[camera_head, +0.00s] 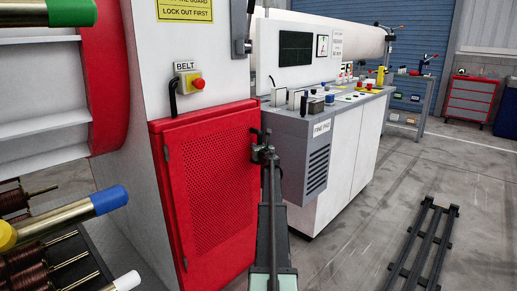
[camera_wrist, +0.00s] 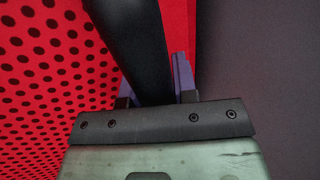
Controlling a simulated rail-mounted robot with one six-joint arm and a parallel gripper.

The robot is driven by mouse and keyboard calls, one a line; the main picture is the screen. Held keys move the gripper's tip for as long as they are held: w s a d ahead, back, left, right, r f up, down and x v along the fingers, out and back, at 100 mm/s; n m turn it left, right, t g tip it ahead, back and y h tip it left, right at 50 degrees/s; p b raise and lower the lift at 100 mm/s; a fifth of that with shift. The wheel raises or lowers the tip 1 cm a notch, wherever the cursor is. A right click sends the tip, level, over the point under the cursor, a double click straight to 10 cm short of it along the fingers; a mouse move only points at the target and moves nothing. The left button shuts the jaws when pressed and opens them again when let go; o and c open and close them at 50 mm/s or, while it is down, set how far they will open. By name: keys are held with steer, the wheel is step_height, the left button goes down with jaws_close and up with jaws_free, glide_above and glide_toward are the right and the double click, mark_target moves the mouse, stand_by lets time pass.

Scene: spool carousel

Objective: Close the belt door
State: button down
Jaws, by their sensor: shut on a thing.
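The belt door (camera_head: 212,180) is a red perforated panel low on the white machine, under the BELT label (camera_head: 186,66). It looks flush or nearly flush with its red surround; I cannot tell whether a small gap remains. My gripper (camera_head: 264,150) is at the door's right edge, shut on the black door handle (camera_head: 256,133). In the wrist view the handle (camera_wrist: 145,40) runs between the purple fingers (camera_wrist: 182,75), with the perforated red panel (camera_wrist: 50,70) on the left. My gripper hides part of the handle.
A grey control console (camera_head: 308,155) marked FINE PAD stands close to the right of my gripper. A black rack (camera_head: 424,240) lies on the floor at right. Spools on rods (camera_head: 60,212) stick out at lower left. The floor (camera_head: 350,265) between is clear.

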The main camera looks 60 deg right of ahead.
steer(key=shift+w+a, duration=0.55)
steer(key=shift+w, duration=0.2)
steer(key=c, duration=0.9)
jaws_free()
steer(key=shift+w+a+t+y, duration=0.15)
steer(key=shift+w+t+y, duration=0.15)
steer(key=shift+y, duration=0.1)
steer(key=shift+s, duration=0.15)
steer(key=shift+o, duration=1)
steer(key=v, duration=1.1)
steer(key=shift+f, duration=0.1)
steer(key=shift+c, duration=0.2)
